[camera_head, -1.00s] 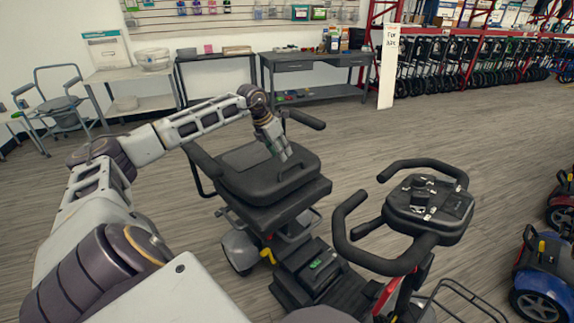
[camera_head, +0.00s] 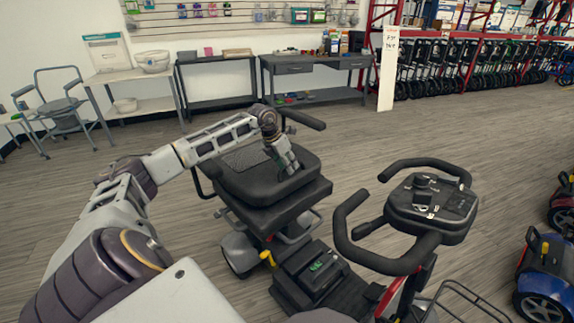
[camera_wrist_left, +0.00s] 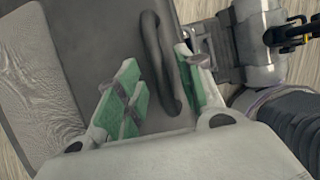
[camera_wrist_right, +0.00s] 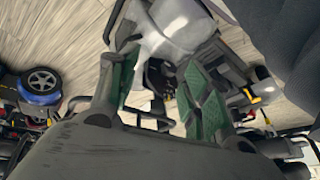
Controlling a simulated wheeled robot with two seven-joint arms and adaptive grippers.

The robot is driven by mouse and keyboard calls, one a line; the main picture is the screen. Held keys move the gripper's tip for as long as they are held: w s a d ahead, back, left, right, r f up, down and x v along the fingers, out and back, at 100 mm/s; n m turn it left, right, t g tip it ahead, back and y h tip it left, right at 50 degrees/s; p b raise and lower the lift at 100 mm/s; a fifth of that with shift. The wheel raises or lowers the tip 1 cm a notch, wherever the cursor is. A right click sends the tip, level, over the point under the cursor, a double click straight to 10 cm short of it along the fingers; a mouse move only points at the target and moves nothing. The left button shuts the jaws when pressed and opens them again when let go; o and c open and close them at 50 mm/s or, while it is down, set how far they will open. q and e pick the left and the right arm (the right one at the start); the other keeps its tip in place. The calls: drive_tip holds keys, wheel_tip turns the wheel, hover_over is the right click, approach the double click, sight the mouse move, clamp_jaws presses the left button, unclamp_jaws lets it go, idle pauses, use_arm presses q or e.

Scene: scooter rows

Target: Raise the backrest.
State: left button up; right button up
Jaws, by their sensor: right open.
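The scooter's black backrest (camera_head: 240,182) lies folded flat over the seat (camera_head: 265,215). A dark loop handle (camera_wrist_left: 163,60) stands out from its upper face in the left wrist view. My left gripper (camera_head: 287,168) is over the right part of the backrest. In the left wrist view my left gripper (camera_wrist_left: 164,92) is open, with a green-padded finger on each side of the handle; I cannot tell whether either finger touches it. My right gripper (camera_wrist_right: 162,92) is open and empty in the right wrist view, with scooter parts and floor beyond it.
The armrests (camera_head: 303,119) flank the backrest. The scooter's tiller (camera_head: 432,208) and handlebars stand in front of the seat, at the right. Other scooters (camera_head: 548,275) stand at the right edge. A grey table (camera_head: 315,65) is behind; the floor between is clear.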

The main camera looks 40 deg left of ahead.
use_arm(q)
clamp_jaws()
drive_tip(key=shift+r, duration=0.1)
idle(0.4)
